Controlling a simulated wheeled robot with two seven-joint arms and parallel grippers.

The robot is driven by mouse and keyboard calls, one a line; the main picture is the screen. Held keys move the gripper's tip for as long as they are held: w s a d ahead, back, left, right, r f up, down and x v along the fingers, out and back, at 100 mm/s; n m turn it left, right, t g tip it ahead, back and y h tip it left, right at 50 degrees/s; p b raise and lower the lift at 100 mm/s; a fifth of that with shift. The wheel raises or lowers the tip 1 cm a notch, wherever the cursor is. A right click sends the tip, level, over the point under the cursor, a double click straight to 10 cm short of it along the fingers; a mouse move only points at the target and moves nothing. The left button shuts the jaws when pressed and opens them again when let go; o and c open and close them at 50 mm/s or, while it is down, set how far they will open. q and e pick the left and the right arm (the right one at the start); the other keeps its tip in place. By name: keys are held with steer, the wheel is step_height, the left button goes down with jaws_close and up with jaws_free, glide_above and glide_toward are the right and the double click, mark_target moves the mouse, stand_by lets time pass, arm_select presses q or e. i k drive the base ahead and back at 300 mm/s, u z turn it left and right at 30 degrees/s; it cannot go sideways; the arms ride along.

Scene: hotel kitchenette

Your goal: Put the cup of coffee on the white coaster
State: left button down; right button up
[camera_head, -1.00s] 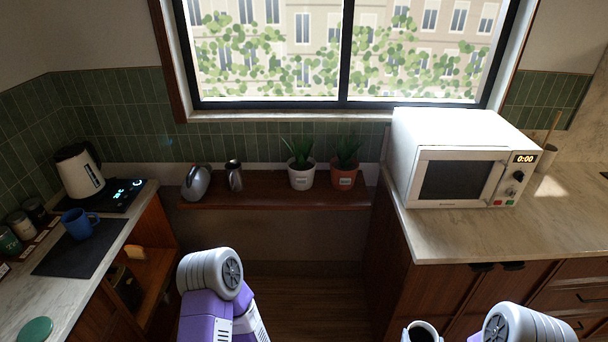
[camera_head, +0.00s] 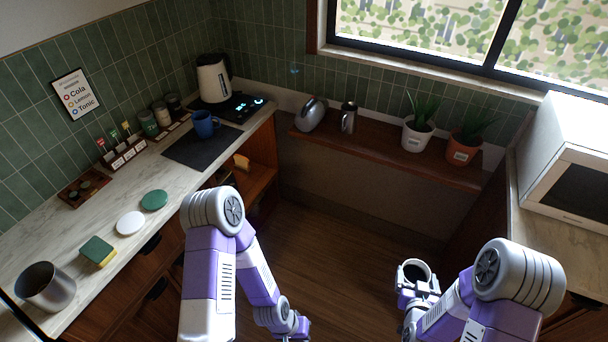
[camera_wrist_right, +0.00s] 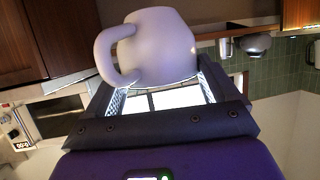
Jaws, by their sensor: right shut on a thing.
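The white cup of coffee (camera_head: 414,270) is in my right gripper (camera_head: 418,290), low over the floor at the right. Its dark coffee shows from above. In the right wrist view the cup (camera_wrist_right: 162,48) sits between the two fingers (camera_wrist_right: 160,95), its handle to the left. The white coaster (camera_head: 131,223) lies bare on the left counter, between a green coaster (camera_head: 154,200) and a sponge (camera_head: 98,251). My left gripper (camera_head: 292,328) hangs low near the bottom edge, far from the coaster; its fingers are not clear.
The left counter (camera_head: 60,235) also holds a metal pot (camera_head: 45,288), a dark mat (camera_head: 200,147) with a blue mug (camera_head: 205,124), and a kettle (camera_head: 213,78). A shelf (camera_head: 385,145) bears plants. A microwave (camera_head: 570,165) stands right. The floor between is clear.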

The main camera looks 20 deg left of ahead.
mark_target(132, 224)
steer(key=u, duration=2.1)
steer(key=i, duration=0.3)
